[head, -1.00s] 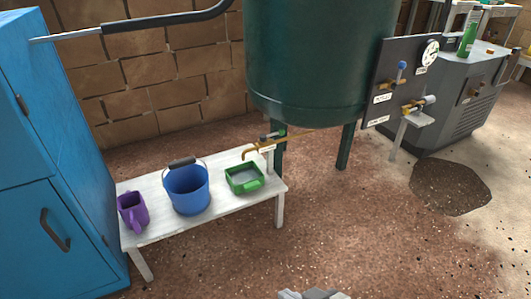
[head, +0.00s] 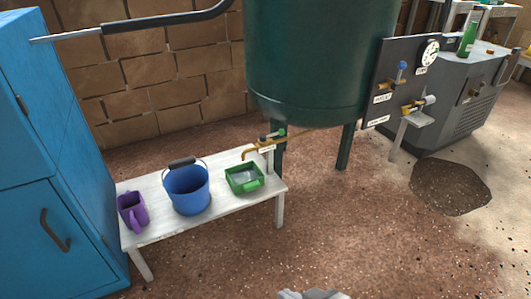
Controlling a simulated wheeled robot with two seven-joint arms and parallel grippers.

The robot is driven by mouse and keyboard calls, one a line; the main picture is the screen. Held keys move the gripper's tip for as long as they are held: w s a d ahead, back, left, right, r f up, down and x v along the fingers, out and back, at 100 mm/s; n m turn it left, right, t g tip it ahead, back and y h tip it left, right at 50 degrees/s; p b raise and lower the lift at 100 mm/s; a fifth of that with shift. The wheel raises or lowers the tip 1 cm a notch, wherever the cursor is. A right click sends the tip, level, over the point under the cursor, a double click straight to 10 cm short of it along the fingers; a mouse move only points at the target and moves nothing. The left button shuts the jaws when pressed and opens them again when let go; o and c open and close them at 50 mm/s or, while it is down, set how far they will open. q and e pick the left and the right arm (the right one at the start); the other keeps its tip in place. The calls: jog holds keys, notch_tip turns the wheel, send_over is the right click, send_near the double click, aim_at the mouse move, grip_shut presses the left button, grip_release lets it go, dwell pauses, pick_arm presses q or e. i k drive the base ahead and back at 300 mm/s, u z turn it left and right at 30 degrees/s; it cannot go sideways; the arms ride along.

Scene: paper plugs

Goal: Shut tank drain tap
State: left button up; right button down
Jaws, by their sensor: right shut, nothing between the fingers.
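The dark green tank (head: 320,60) stands on legs at the upper middle. A brass drain tap (head: 252,152) with a green-ended handle (head: 279,133) sticks out low by its left front leg. Its spout hangs over a green tray (head: 244,180) on a white bench. I cannot tell from here whether the tap is open. My right gripper (head: 314,294) shows only as a grey tip at the bottom edge, shut and empty, well below and apart from the tap. My left gripper is not in view.
The white bench (head: 222,211) also holds a blue bucket (head: 187,188) and a purple jug (head: 132,210). A blue cabinet (head: 45,150) stands at the left. A panel (head: 385,100) with a gauge and valves is at right. Dark patch (head: 450,187) on the floor; front floor is clear.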

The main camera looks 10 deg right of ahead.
aim_at(281, 132)
jog(key=z, duration=0.2)
jog(key=i, duration=1.55)
jog(key=u, duration=0.6)
